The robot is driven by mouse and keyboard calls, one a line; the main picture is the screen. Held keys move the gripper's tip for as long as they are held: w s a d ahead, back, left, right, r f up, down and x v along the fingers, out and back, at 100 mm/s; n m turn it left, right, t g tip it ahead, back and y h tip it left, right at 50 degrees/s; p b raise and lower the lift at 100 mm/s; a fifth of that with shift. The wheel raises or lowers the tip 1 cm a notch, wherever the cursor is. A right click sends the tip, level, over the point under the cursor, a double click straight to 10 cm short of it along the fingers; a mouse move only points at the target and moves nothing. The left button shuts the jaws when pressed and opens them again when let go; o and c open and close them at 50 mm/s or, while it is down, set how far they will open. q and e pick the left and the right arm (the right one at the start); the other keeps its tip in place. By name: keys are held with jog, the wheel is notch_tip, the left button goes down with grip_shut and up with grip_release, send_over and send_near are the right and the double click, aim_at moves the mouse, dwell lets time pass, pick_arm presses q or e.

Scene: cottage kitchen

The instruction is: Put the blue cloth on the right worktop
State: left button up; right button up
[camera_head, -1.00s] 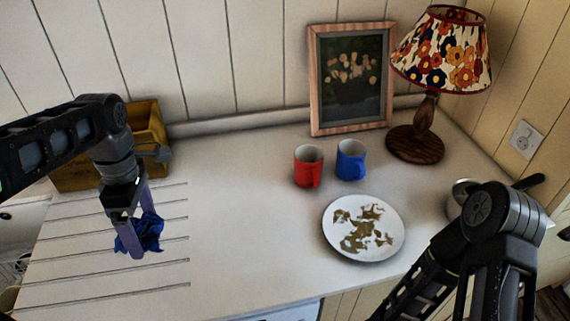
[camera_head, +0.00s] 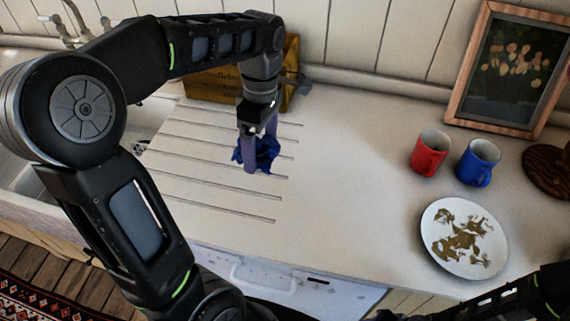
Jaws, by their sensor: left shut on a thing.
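The blue cloth (camera_head: 267,155) is a crumpled dark blue bundle between the fingers of my left gripper (camera_head: 258,158). The gripper points down and is shut on it, over the grooved draining part of the white worktop (camera_head: 345,190). I cannot tell whether the cloth touches the surface. My right arm shows only in part at the lower right corner; its gripper is not in view.
A white plate (camera_head: 437,254) with brown-green stains lies on the right. Behind it stand a red mug (camera_head: 429,153) and a blue mug (camera_head: 478,163). A picture frame (camera_head: 462,102) leans at the wall. A wooden box (camera_head: 291,72) stands behind my left gripper. The worktop's middle is clear.

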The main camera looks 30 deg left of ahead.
aim_at(263, 144)
pick_arm(q)
notch_tip(263, 144, down, 5)
jog(key=shift+f, duration=0.1)
jog(key=shift+f+p, duration=0.5)
jog(key=shift+f, duration=1.35)
jog(key=shift+f, duration=0.2)
jog(key=o, duration=1.2)
jog(key=shift+r, duration=0.15)
jog(key=r, duration=0.4)
jog(key=w+r, duration=0.1)
jog(key=r, duration=0.7)
jog(key=shift+w+a+b, duration=0.15)
jog(key=shift+w+b, duration=0.1)
jog(key=shift+b, duration=0.15)
